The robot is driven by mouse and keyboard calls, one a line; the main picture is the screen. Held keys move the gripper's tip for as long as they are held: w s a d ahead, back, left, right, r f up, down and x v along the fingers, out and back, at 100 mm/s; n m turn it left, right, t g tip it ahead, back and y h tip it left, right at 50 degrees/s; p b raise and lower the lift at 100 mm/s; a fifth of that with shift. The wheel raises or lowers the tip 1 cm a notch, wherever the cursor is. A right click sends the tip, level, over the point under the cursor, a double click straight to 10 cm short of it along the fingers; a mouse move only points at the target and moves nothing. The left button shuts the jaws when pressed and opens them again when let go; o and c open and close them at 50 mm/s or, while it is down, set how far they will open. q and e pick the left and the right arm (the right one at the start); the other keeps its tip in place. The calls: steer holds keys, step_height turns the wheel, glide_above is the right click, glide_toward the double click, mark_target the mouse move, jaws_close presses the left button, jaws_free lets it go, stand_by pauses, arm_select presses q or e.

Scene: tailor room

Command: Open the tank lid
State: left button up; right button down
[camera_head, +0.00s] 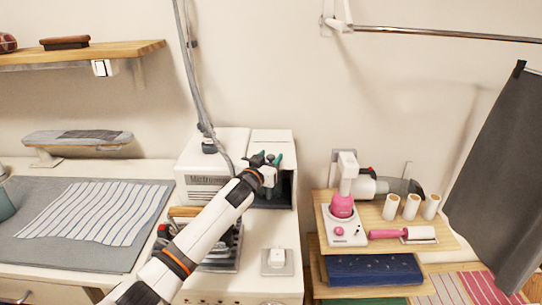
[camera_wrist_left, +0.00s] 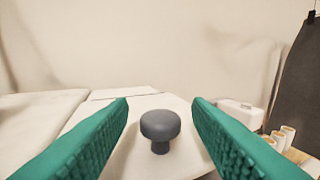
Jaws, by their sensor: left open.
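A dark grey round knob (camera_wrist_left: 160,126) stands on a white top surface (camera_wrist_left: 110,103) in the left wrist view. It shows between the two green fingers of my left gripper (camera_wrist_left: 160,112), with clear space on both sides of it. My left gripper also shows in the head view (camera_head: 267,159), open at the front of the white steam station (camera_head: 215,158), by its right-hand section (camera_head: 271,138). I cannot make out the knob between the fingers in the head view. My right gripper is not in view.
A grey hose (camera_head: 190,70) rises from the station. An iron on its stand is partly hidden behind my left arm. A wooden shelf (camera_head: 385,222) with thread spools and a pink-and-white device is at right. A striped cloth (camera_head: 95,210) lies on the grey mat at left.

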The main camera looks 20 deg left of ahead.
arm_select(q)
steer(key=shift+w+d, duration=0.1)
steer(key=shift+w, duration=0.6)
steer(key=shift+c, duration=0.3)
jaws_close()
steer(key=shift+r, duration=0.1)
